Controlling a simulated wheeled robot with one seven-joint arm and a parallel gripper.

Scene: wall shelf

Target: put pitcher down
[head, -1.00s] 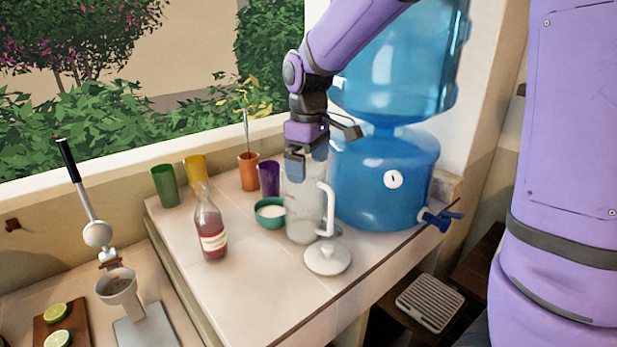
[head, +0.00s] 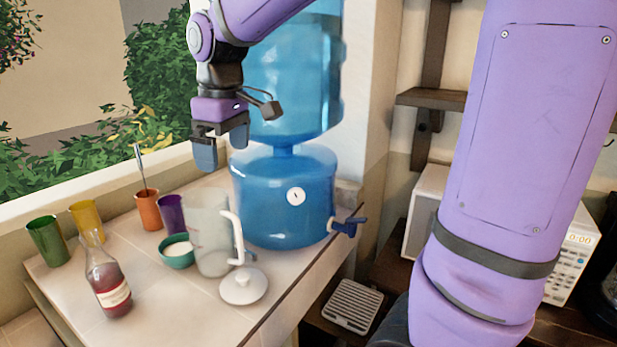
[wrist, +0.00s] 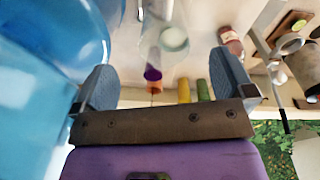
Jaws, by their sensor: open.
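The clear pitcher (head: 210,235) with a white handle stands upright on the tiled counter (head: 165,300). Its white lid (head: 243,286) lies on the counter in front of it. My gripper (head: 220,150) is open and empty, above the pitcher and apart from it. In the wrist view the pitcher (wrist: 163,42) shows between and beyond the two spread fingers of my gripper (wrist: 165,85).
A blue water dispenser (head: 285,195) stands close to the right of the pitcher. A teal bowl (head: 178,252), purple cup (head: 171,213), orange cup (head: 148,210), yellow cup (head: 86,216), green cup (head: 47,240) and red bottle (head: 108,283) stand to its left.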

